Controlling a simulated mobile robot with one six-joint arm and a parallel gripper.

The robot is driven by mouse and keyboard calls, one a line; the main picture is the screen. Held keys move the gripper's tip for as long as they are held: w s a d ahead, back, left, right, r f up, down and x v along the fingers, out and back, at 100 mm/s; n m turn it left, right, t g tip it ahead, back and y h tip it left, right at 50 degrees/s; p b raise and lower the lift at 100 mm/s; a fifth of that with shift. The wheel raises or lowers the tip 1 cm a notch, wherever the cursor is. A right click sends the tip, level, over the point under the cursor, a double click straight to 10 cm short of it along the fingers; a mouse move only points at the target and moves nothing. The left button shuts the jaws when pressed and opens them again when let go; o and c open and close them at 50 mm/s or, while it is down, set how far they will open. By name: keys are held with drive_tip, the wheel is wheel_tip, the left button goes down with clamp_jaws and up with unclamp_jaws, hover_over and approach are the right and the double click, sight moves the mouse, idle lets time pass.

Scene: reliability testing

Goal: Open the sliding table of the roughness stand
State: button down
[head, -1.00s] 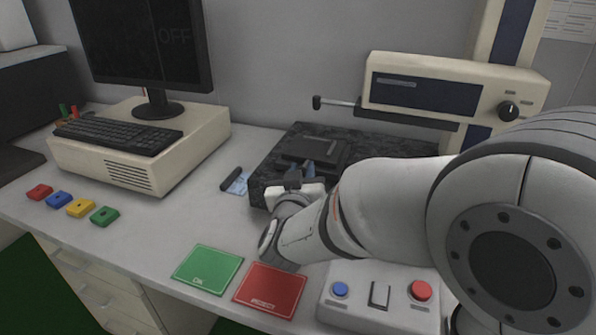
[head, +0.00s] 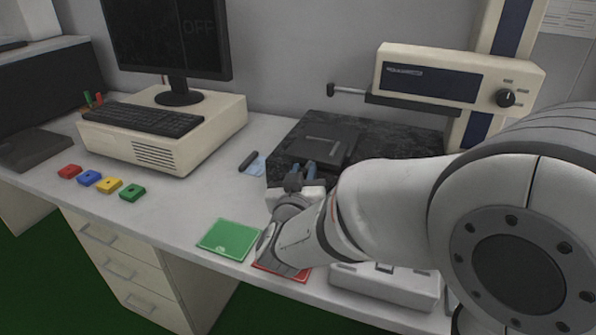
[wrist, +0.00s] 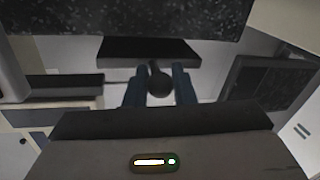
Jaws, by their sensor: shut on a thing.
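The sliding table (head: 331,141) is a dark plate on top of the speckled black granite block (head: 390,139) of the roughness stand. In the wrist view the table's dark front edge (wrist: 148,48) shows just ahead of my fingers, below the granite's edge (wrist: 130,18). My gripper (head: 303,171) is at the front of the table. Its two blue fingers (wrist: 160,86) are shut on a round dark knob (wrist: 159,79) in front of the table. In the head view my gripper hides the knob and part of the granite's front.
The stand's beige drive unit (head: 455,80) with its probe arm (head: 347,91) is above and behind the granite. A green card (head: 229,239), a mostly hidden red card (head: 290,272) and a button box (head: 385,285) lie near the front edge. A monitor and keyboard stand left.

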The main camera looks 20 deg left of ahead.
drive_tip(key=c, duration=1.3)
unclamp_jaws()
drive_tip(key=shift+s, duration=0.15)
drive_tip(key=shift+o, duration=0.2)
drive_tip(key=shift+s, duration=0.1)
drive_tip(key=s+p, duration=0.1)
drive_tip(key=s, duration=0.6)
drive_tip(key=shift+s+d, duration=0.3)
drive_tip(key=shift+d, duration=0.15)
